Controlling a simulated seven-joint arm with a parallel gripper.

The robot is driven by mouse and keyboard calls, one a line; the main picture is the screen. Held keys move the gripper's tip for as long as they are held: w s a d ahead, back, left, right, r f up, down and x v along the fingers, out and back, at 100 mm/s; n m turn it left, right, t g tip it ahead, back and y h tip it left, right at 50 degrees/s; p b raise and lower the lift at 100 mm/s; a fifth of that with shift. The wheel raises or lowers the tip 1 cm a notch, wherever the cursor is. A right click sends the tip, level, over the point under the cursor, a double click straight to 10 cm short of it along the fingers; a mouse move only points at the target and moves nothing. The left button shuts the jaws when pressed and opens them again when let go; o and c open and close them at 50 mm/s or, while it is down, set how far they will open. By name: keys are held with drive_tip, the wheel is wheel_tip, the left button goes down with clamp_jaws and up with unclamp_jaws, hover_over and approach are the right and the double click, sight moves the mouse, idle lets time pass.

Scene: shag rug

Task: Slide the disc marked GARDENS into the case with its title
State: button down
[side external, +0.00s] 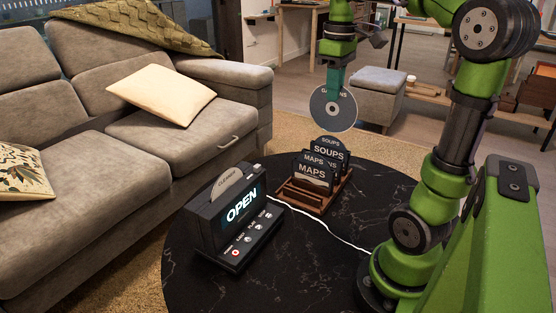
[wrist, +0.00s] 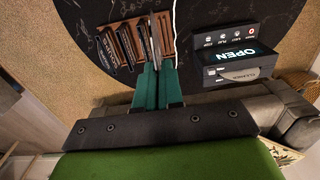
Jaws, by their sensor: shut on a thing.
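My gripper (side external: 333,86) is shut on a grey disc (side external: 333,115) with a dark centre, holding it upright by its upper part. The finger covers the middle of its title; "GA" and "NS" show. The disc hangs in the air above and behind the wooden rack (side external: 314,208). In the rack stand dark cases: SOUPS (side external: 328,153) at the back and MAPS (side external: 312,174) in front. Between them a mostly hidden case (side external: 332,164) shows letters ending in "NS".
A black player (side external: 232,226) with an OPEN display stands left of the rack, a disc marked CLEANER (side external: 228,186) upright in its top. A white cable (side external: 325,228) crosses the round black table (side external: 330,270). A grey sofa (side external: 110,150) stands at left.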

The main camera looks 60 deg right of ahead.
drive_tip(key=w+d+f, duration=0.3)
drive_tip(key=w+d, duration=0.3)
drive_tip(key=d, duration=0.6)
drive_tip(key=shift+a+f, duration=0.2)
drive_tip(key=shift+f, duration=1.95)
drive_tip(key=shift+f, duration=0.15)
drive_tip(key=shift+f, duration=2.75)
drive_tip(key=shift+f, duration=4.8)
drive_tip(key=c, duration=1.2)
unclamp_jaws()
